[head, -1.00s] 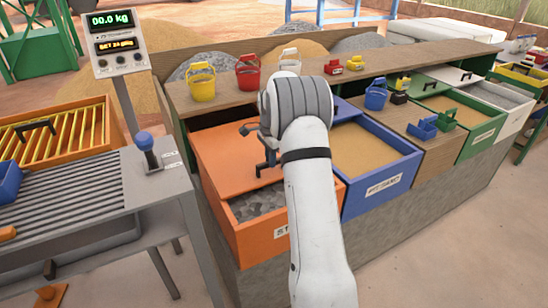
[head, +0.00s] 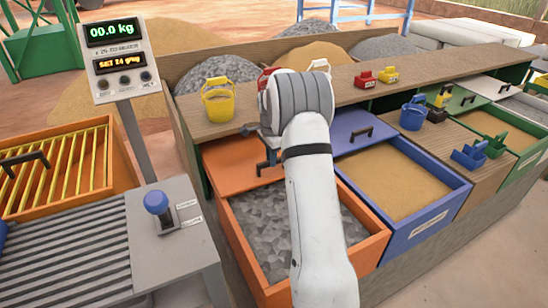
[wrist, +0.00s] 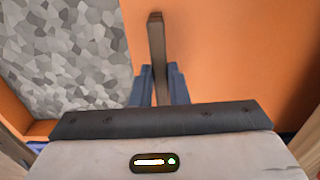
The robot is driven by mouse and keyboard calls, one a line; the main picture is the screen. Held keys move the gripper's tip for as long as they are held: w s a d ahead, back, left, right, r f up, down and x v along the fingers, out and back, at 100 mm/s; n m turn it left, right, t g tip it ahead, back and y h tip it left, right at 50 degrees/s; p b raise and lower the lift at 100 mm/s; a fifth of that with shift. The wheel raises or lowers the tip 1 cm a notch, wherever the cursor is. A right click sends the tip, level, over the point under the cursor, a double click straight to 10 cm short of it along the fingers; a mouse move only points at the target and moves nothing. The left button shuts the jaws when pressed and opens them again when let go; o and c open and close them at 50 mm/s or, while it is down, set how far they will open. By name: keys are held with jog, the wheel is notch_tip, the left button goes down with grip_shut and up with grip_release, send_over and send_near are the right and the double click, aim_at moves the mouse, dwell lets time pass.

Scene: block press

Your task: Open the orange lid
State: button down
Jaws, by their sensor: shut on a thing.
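The orange lid (head: 227,167) lies at the back of the orange bin (head: 262,275). The front part of the bin is uncovered and shows grey gravel (head: 272,228). In the wrist view the lid (wrist: 215,50) fills the right side and the gravel (wrist: 60,55) the left. My gripper (wrist: 160,85) is shut on the lid's dark bar handle (wrist: 156,40), one finger on each side. In the head view my arm hides most of the handle and part of the lid.
A wooden shelf (head: 195,112) runs behind the bins, with a yellow bucket (head: 218,103) above the orange one. A blue bin (head: 395,240) of sand adjoins on the right. A grey table with a blue-knobbed lever (head: 157,202) stands left.

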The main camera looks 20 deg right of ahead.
jog(key=c, duration=1.4)
grip_release()
jog(key=shift+s, duration=0.1)
notch_tip(320, 180, up, 8)
jog(key=shift+f, duration=0.25)
jog(key=shift+r, duration=0.15)
